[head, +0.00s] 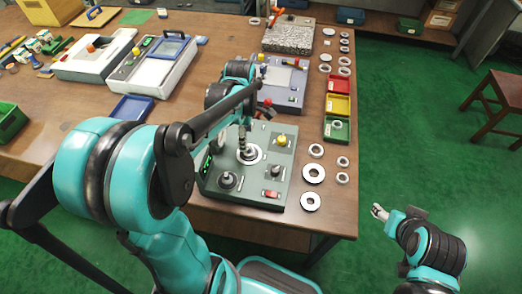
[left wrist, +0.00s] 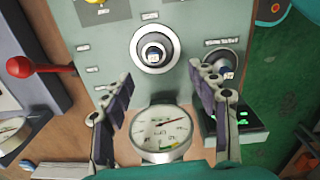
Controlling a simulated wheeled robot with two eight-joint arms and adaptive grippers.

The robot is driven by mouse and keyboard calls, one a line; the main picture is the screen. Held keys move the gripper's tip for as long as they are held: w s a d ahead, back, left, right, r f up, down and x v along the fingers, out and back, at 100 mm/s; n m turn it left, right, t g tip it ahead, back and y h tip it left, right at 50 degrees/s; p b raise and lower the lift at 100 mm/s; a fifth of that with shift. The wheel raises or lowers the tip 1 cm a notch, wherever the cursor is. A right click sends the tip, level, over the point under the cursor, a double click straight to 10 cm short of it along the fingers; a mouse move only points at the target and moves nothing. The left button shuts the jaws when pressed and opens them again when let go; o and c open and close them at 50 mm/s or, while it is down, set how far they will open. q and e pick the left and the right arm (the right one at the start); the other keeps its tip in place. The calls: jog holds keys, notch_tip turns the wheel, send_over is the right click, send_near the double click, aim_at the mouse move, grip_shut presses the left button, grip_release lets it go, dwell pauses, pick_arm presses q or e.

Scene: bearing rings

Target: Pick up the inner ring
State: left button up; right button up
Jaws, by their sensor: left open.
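A pale ring (head: 249,153) sits around the central spindle of the grey-green gauge device (head: 262,190); I cannot tell if it is the inner ring. It also shows in the left wrist view (left wrist: 140,49), around a dark-rimmed post. My left gripper (left wrist: 161,76) is open and empty above the device, its fingers spread on either side below the ring in that view. A round dial gauge (left wrist: 163,132) shows between the finger bases. In the head view my left arm hides most of this gripper. My right gripper (head: 379,211) is off the table at the right, too small to read.
Several loose rings (head: 313,173) lie along the table's right edge. Red, yellow and green bins (head: 337,104) stand beside the devices. Green floor lies right of the table.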

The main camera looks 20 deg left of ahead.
aim_at(249, 147)
pick_arm(q)
jog(key=shift+w+f+n, duration=0.3)
jog(key=shift+f+n, duration=0.05)
jog(key=shift+n, duration=0.05)
jog(key=shift+f, duration=0.35)
jog(key=shift+f+b, duration=0.6)
jog(key=shift+f, duration=0.35)
jog(key=f+b, duration=0.2)
jog(key=f, duration=0.3)
jog(key=shift+w+f+b, duration=0.15)
jog(key=shift+w+b, duration=0.25)
jog(key=shift+c, duration=0.5)
jog(key=c, duration=1.1)
